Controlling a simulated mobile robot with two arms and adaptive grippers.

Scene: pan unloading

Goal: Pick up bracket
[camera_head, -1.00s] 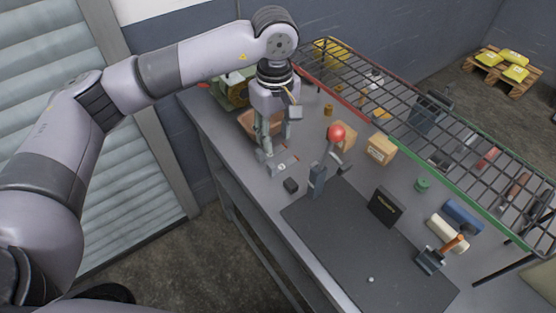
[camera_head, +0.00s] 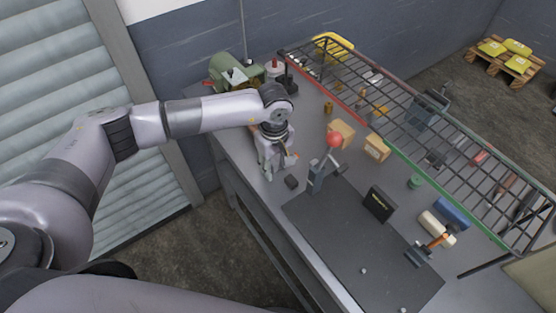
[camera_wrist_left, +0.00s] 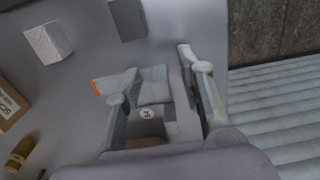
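My left gripper (camera_head: 270,172) points down at the workbench near its left edge. In the left wrist view its two fingers (camera_wrist_left: 163,82) are apart. A grey metal piece with a round white label (camera_wrist_left: 155,90), which looks like the bracket, lies between and below them. An orange-tipped part (camera_wrist_left: 104,86) shows beyond one finger; I cannot tell whether it belongs to the same piece. In the head view the gripper mostly hides this piece. I see no clear grip on it. My right gripper is not in view.
A dark mat (camera_head: 345,240) lies in front. A green machine (camera_head: 236,72) stands at the back left.

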